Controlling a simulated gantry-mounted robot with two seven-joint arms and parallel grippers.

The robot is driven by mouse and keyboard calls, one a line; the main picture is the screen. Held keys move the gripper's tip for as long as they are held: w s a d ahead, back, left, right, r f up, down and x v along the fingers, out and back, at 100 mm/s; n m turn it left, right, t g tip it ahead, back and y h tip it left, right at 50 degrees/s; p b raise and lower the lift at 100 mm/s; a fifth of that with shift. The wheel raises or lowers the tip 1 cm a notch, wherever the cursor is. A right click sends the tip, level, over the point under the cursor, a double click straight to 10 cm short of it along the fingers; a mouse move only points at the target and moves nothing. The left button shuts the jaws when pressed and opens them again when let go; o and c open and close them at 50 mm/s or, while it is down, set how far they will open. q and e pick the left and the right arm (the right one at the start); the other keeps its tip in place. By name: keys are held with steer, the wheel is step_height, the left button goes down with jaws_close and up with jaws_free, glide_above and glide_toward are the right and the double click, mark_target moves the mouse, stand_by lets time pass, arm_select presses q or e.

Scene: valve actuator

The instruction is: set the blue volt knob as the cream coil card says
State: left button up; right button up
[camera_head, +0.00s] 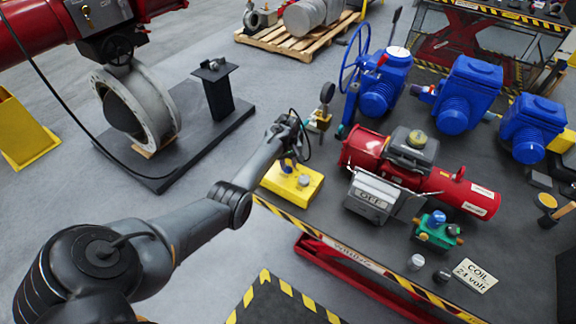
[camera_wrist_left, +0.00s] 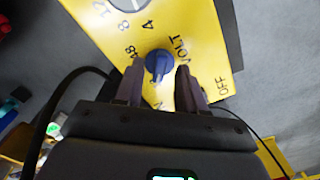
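The cream coil card (camera_head: 475,276) lies at the front right of the bench and reads "COIL 24 volt". A yellow box (camera_head: 303,190) stands left of the red actuator. The blue volt knob (camera_wrist_left: 158,66) sits on its yellow face, with "48" and "VOLT" printed beside it. My left gripper (camera_head: 288,163) is over the box. In the left wrist view its fingers (camera_wrist_left: 160,72) stand open on either side of the knob, with small gaps visible. The knob's pointing direction is not clear, and the fingers hide some markings. My right gripper is not in view.
A red actuator (camera_head: 460,193) with a grey "OFF" box (camera_head: 374,195) lies right of the yellow box. A green block (camera_head: 436,236) and two small caps stand near the card. Blue actuators (camera_head: 468,90) stand behind. A second dial (camera_wrist_left: 128,5) shares the yellow face.

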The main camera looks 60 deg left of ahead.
arm_select(q)
steer(key=shift+f, duration=0.45)
jaws_close()
